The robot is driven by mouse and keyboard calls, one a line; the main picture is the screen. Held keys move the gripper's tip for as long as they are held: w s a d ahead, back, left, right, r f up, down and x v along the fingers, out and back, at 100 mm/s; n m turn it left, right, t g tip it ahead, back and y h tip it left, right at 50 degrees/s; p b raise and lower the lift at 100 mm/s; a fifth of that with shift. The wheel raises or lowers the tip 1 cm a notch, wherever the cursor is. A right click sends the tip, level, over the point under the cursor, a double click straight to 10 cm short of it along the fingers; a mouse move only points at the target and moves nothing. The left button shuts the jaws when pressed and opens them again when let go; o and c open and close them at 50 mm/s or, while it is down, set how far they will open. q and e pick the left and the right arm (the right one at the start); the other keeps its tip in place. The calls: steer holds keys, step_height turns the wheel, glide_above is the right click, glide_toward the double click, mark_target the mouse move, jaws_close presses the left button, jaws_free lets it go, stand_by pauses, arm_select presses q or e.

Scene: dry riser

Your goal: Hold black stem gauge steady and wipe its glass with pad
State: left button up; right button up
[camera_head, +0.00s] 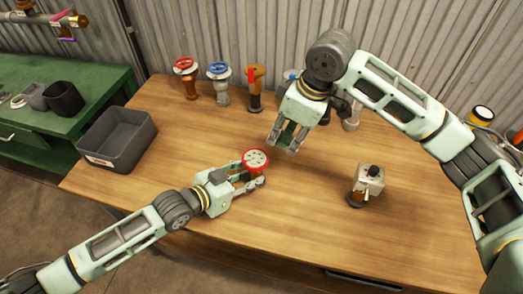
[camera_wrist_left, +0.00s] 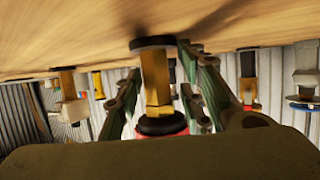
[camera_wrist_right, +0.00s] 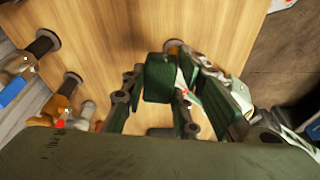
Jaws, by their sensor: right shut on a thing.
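The gauge (camera_head: 256,158) has a red rim and a white face turned up; it stands upright on the table. In the left wrist view its brass stem (camera_wrist_left: 155,88) shows with black rings at both ends. My left gripper (camera_head: 254,181) is around the stem, fingers spread on both sides with a gap visible; it looks open. My right gripper (camera_head: 287,142) is above the table, to the right of the gauge and apart from it. It is shut on a dark green block, seemingly the pad (camera_wrist_right: 158,80), in the right wrist view. The pad is hard to make out in the head view.
Several valves and fittings (camera_head: 220,84) stand along the back of the table. A grey bin (camera_head: 117,140) is at the left edge. A metal block-like fitting (camera_head: 368,182) stands to the right. The table's front middle is clear. A green bench (camera_head: 50,130) is at the far left.

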arm_select(q)
steer(key=o, duration=0.3)
steer(key=shift+o, duration=0.2)
steer(key=v, duration=1.2)
steer(key=shift+a, duration=0.1)
arm_select(e)
steer(key=shift+a, duration=0.1)
